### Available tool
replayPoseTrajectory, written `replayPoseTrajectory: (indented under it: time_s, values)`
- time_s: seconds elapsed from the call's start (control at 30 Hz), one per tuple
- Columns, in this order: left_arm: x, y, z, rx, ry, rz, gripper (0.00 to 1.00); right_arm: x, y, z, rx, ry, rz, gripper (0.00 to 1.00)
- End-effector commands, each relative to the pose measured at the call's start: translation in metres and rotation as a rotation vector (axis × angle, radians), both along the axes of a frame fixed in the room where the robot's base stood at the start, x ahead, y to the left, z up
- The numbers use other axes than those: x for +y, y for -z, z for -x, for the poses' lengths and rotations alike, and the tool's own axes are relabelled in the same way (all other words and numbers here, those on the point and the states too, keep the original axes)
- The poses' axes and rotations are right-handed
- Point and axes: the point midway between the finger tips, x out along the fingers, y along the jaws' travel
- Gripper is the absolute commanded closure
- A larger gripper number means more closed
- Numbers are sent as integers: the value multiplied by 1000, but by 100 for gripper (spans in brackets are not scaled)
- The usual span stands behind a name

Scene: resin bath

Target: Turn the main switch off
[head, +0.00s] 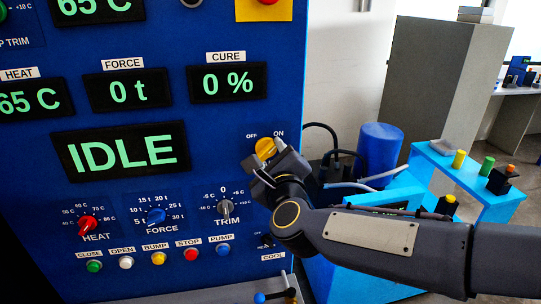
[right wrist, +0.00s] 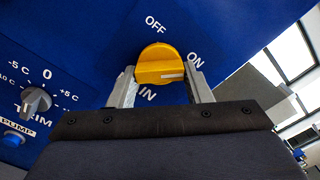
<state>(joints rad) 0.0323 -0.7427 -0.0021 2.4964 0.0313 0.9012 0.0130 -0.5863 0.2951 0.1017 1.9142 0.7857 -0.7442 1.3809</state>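The main switch is a yellow rotary knob (head: 265,148) on the blue panel, between the OFF label on the left and the ON label on the right. It also shows in the right wrist view (right wrist: 158,65), where its white mark lies toward the ON side. My right gripper (head: 268,157) is at the knob. In the right wrist view its two fingers (right wrist: 159,72) stand apart on either side of the knob, very close to its edges, with no clear grip. The label below the knob is partly hidden; only "IN" shows. My left gripper is not in view.
The panel (head: 225,120) carries an IDLE display (head: 120,150), a TRIM knob (head: 225,206) and a row of coloured buttons including a blue PUMP button (head: 223,249). A blue cylinder (head: 379,150), hoses and a light-blue bench (head: 470,180) stand right of the panel.

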Motion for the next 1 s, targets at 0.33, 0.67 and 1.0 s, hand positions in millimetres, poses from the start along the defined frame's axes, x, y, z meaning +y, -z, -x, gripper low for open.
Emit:
replayPoseTrajectory:
  time_s: [0.33,0.67,1.0]
  values:
    - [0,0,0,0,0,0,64,0,0,0,-2,0,8,79]
    - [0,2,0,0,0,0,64,0,0,0,-26,-1,136,79]
    - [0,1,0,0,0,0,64,-1,-2,0,-85,-1,433,79]
